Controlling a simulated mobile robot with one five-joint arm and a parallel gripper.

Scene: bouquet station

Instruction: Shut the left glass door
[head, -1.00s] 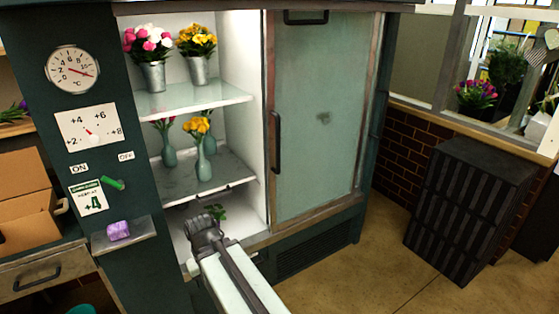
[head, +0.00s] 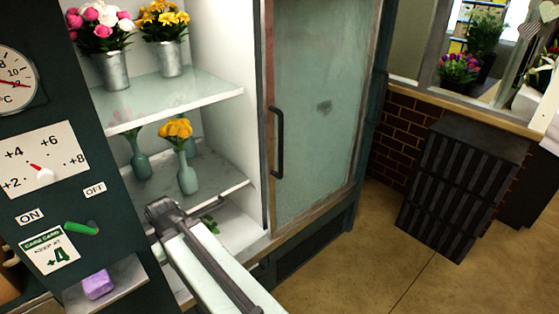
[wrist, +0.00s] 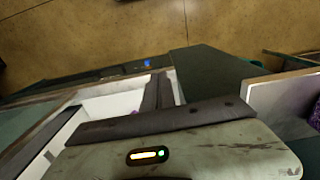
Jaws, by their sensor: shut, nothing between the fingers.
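The glass door panel (head: 315,110) is greenish and framed, with a dark vertical handle (head: 277,142) near its left edge. It covers the right half of the flower cabinet. The left half stands open with its shelves bare to view, and no separate left panel can be made out; I cannot tell whether one lies behind the visible panel. My gripper (head: 165,207) is at the lower part of the open left half, below and left of the handle and apart from it. In the wrist view, its dark fingers (wrist: 158,90) are close together and empty.
Metal buckets of flowers (head: 112,70) stand on the upper shelf, green vases (head: 187,175) on the lower one. A control panel (head: 42,165) and a small ledge with a purple block (head: 98,284) are at left. A black crate stack (head: 462,185) stands right. Floor between is clear.

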